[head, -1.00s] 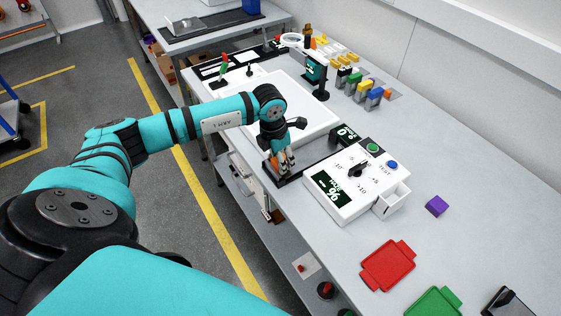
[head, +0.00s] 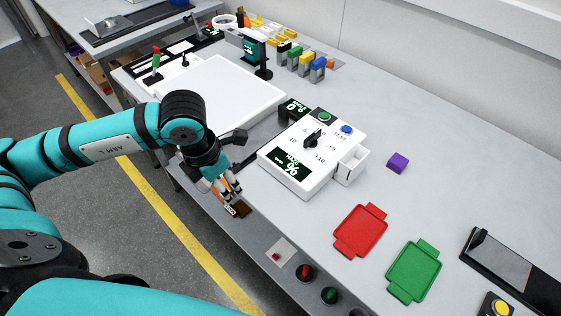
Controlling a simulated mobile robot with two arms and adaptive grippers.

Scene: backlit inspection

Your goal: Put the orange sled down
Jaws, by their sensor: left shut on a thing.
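My left gripper (head: 227,192) reaches down at the front edge of the bench, left of the white control box. It is shut on the orange sled (head: 219,187). Only a small orange part of the sled shows beside the fingers; the rest is hidden. I cannot tell whether the sled touches anything below it. My right gripper is out of view.
The white control box (head: 331,143) with a dial and a display stands close to the right of the gripper. A white panel (head: 222,93) lies behind. A red tray (head: 360,231), a green tray (head: 413,271) and a purple block (head: 398,162) lie to the right.

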